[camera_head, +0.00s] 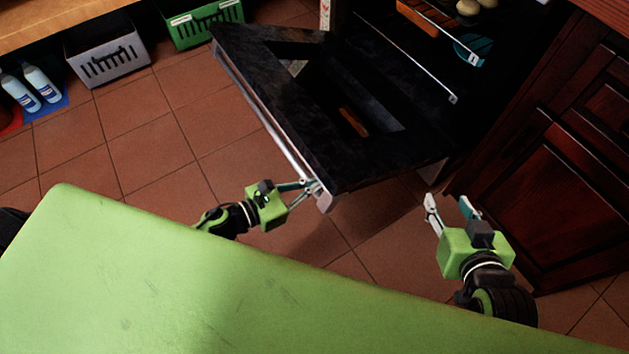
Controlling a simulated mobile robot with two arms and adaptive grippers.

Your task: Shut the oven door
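The black oven door (250,55) hangs open, folded down and out from the oven on the right. A pale metal handle bar (262,115) runs along its outer edge. My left gripper (310,187) is at the near end of this bar, with its fingertips at or against the door's corner. The corner partly hides the tips, so I cannot tell whether they grip it. My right gripper (449,203) is open and empty, below the door's near right side and apart from it. Its fingers point up toward the oven.
Inside the dark oven are a metal rack bar (415,62) and a teal item (472,48). A dark red wood cabinet (570,170) stands to the right. A grey crate (108,55), a green crate (203,25) and bottles (42,83) are at upper left. Tiled floor (150,140) is clear left of the door.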

